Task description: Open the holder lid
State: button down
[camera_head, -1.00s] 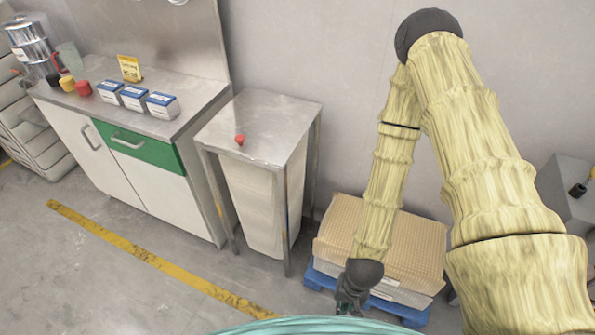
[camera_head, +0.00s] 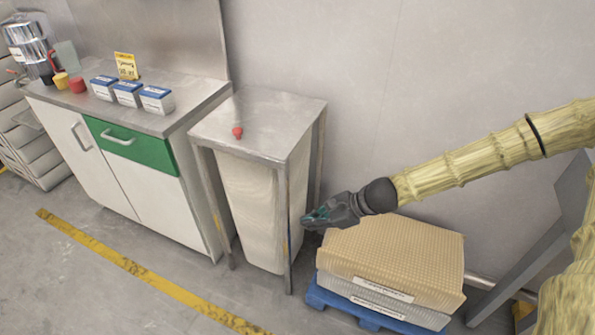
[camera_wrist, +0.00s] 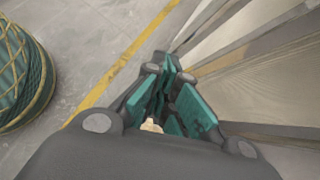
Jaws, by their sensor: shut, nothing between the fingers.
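A metal-topped stand (camera_head: 265,115) with a red knob (camera_head: 238,132) on its flat top is in the middle of the head view. A pale bin (camera_head: 250,205) sits under that top. I cannot tell for sure that this top is the holder lid; it lies flat. My gripper (camera_head: 307,219) is shut and empty. It points left, in front of or beside the stand's right legs in the head view, well below the top. In the wrist view its teal fingers (camera_wrist: 178,85) are close together, with the stand's pale side (camera_wrist: 265,75) to their right.
A blue pallet (camera_head: 350,310) with wrapped boxes (camera_head: 395,255) lies below my arm. A white cabinet (camera_head: 130,185) with a green drawer (camera_head: 130,147) stands left, bearing small boxes (camera_head: 127,94), a yellow sign (camera_head: 126,66) and a metal machine (camera_head: 27,45).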

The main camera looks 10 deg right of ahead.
jog(key=w+d+r+m+t+y+b, duration=0.35)
jog(key=w+d+r+m, duration=0.2)
jog(key=w+r, duration=0.4)
jog(key=shift+n+t+h, duration=0.25)
jog(key=shift+t+h, duration=0.1)
jog(key=shift+h, duration=0.1)
jog(key=shift+b+x, duration=2.05)
jog(key=shift+x, duration=2.3)
jog(key=shift+s+r+p, duration=0.1)
jog(key=shift+r+p, duration=0.7)
jog(key=shift+r, duration=1.1)
jog(key=shift+a, duration=0.1)
jog(key=shift+r, duration=0.15)
